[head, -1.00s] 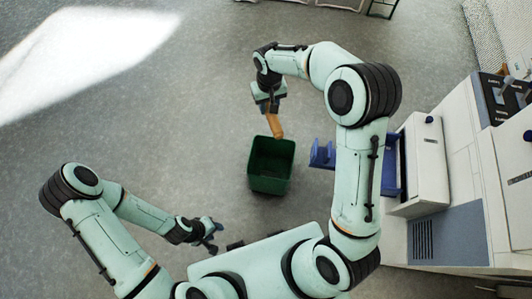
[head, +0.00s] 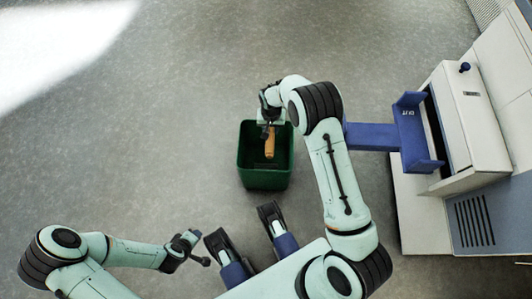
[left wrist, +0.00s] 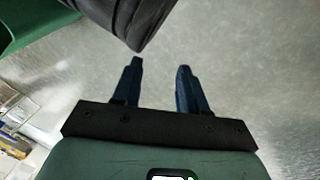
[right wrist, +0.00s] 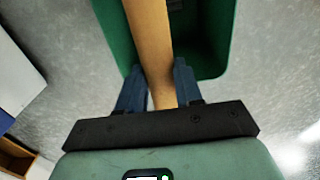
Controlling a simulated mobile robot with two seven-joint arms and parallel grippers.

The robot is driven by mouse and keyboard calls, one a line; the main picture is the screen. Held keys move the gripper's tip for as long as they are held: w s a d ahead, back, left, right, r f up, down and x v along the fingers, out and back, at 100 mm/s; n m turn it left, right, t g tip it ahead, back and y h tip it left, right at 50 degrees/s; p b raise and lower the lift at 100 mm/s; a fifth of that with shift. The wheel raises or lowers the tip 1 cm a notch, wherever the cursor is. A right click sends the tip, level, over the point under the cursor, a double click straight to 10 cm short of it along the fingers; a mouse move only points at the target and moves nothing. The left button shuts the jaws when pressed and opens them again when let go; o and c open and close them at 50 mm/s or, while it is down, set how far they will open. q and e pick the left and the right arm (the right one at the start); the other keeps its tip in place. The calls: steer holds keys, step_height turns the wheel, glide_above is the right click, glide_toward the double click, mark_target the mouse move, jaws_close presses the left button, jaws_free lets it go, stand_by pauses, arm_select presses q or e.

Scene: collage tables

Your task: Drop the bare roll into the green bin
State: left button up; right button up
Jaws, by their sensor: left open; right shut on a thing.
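The bare roll (head: 269,147) is a brown cardboard tube. My right gripper (head: 268,128) is shut on it and holds it over the opening of the green bin (head: 264,179). In the right wrist view the roll (right wrist: 149,35) runs up between the fingers of the right gripper (right wrist: 158,90), with the green bin (right wrist: 215,60) behind it. The bin stands on the floor. My left gripper (head: 199,247) is off to the lower left of the bin. In the left wrist view the left gripper (left wrist: 157,80) is open and empty.
A white machine (head: 425,195) with a blue tray (head: 412,135) stands at the right. A blue bar reaches from the tray toward my right arm. The grey floor (head: 150,150) left of the bin is clear.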

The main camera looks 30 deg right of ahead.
step_height(320, 180, down, 6)
steer(key=b, duration=0.3)
steer(key=shift+r, duration=0.25)
arm_select(q)
steer(key=s+a+f+g, duration=0.1)
steer(key=s+f+g, duration=0.1)
steer(key=s+f, duration=0.4)
steer(key=shift+s+g, duration=0.3)
steer(key=shift+s, duration=0.15)
arm_select(e)
steer(key=shift+f, duration=0.4)
steer(key=o, duration=1.1)
arm_select(q)
steer(key=w+d+r+t+p, duration=0.1)
steer(key=w+r+t+p, duration=0.1)
steer(key=w+r, duration=0.4)
steer(key=shift+w+r+t+p, duration=0.25)
steer(key=shift+w+t+p, duration=0.15)
steer(key=shift+w+p, duration=0.4)
arm_select(e)
step_height(320, 180, up, 14)
steer(key=shift+f, duration=0.25)
steer(key=shift+f, duration=0.15)
